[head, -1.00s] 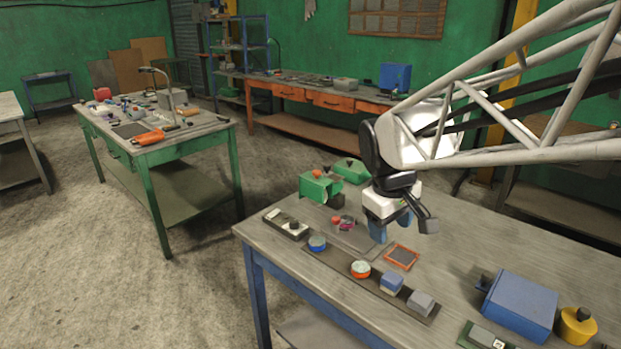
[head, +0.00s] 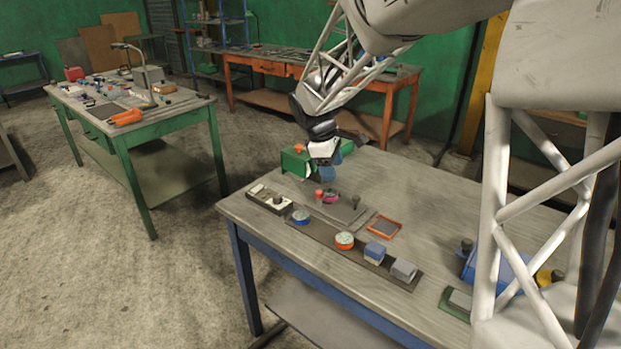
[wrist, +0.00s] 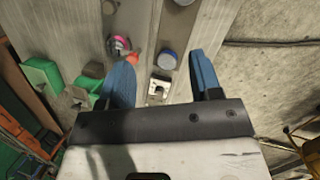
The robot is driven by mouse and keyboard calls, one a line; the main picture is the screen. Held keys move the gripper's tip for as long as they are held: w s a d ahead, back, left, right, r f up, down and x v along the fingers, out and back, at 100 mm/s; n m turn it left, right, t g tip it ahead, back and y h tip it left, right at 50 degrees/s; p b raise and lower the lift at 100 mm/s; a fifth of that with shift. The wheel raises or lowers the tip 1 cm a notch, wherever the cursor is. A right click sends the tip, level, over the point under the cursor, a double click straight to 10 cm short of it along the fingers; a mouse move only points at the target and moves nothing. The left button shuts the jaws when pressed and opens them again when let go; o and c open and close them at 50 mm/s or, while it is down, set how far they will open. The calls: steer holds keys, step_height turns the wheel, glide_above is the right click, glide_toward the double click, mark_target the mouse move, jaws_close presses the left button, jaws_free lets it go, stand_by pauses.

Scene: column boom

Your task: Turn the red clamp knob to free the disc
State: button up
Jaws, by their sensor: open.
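The red clamp knob (head: 319,194) stands at the left end of a flat grey plate (head: 343,211), beside the round magenta-and-dark disc (head: 331,197). In the wrist view the red knob (wrist: 135,57) shows close to the left blue fingertip, partly hidden by it, and the disc (wrist: 119,44) lies just beyond. My gripper (head: 327,175) is above the table, behind the knob in the head view and apart from it. In the wrist view my gripper (wrist: 160,58) is open, with nothing held between its fingers.
A green block device (head: 297,161) stands behind, close to my gripper. A white-topped device with a black knob (head: 269,198) lies left. A dark strip (head: 325,239) holds a blue-topped round piece (head: 301,216) and other pieces in front. An orange-framed tray (head: 384,227) is right. The back right tabletop is clear.

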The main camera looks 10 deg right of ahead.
mark_target(319, 191)
steer(key=w+a+f+n, duration=0.2)
steer(key=w+f, duration=0.3)
steer(key=w, duration=0.1)
steer(key=w+a+f+n+h, duration=0.1)
steer(key=w+a+f+n, duration=0.1)
steer(key=w, duration=0.5)
step_height(319, 191, down, 3)
steer(key=shift+w+a+r+n, duration=0.15)
steer(key=shift+w+a+n, duration=0.15)
steer(key=shift+n, duration=0.2)
steer(key=shift+d, duration=0.1)
steer(key=shift+x, duration=3.9)
steer(key=shift+s, duration=0.2)
steer(key=c, duration=0.9)
